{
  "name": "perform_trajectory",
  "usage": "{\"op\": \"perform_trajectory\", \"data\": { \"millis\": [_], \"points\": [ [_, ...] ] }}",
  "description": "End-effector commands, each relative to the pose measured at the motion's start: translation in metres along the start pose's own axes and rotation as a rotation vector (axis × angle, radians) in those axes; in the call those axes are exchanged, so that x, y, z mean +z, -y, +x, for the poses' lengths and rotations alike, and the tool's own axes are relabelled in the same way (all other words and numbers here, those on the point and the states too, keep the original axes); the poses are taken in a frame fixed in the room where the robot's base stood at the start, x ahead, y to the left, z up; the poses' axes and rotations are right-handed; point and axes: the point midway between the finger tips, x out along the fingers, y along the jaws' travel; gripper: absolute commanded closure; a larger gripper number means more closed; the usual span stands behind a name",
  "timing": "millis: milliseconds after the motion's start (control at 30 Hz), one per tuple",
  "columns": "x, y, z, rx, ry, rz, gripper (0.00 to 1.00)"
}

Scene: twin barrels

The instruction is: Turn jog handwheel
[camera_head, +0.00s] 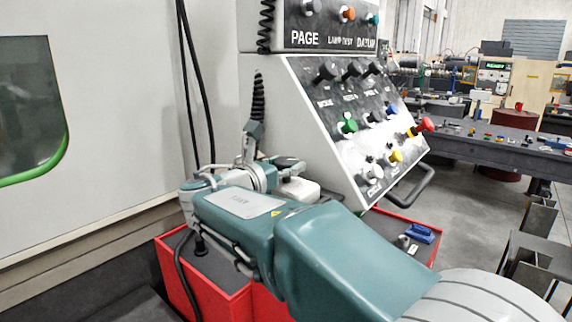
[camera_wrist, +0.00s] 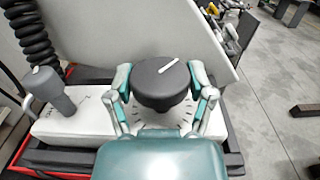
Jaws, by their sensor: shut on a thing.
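The jog handwheel is a dark grey round knob (camera_wrist: 160,82) with a white line on its top. It sits on a white pendant box (camera_wrist: 65,128) with dial marks around its base. My gripper (camera_wrist: 163,88) has one finger on each side of the knob and is shut on it in the wrist view. The white line points up and to the right.
A grey joystick (camera_wrist: 45,90) stands on the box, left of the knob. A sloped control panel (camera_head: 350,125) with coloured knobs rises behind. A red cabinet (camera_head: 222,290) with a dark top is below. A black coiled cable (camera_wrist: 32,32) hangs at the left. Open floor lies to the right.

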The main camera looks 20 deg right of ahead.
Motion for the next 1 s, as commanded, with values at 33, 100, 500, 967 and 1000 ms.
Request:
{"op": "perform_trajectory", "data": {
  "millis": [33,100,500,967,1000],
  "points": [
    [0.0001,0.0000,0.0002,0.000,0.000,0.000,0.79],
    [0.0001,0.0001,0.0004,-0.002,0.000,0.000,0.79],
    [0.0000,-0.0001,0.0005,-0.030,0.000,0.000,0.79],
    [-0.0005,-0.0014,0.0005,-0.275,0.000,0.000,0.79],
    [-0.0006,-0.0012,0.0005,-0.304,-0.001,-0.001,0.79]
  ]
}}
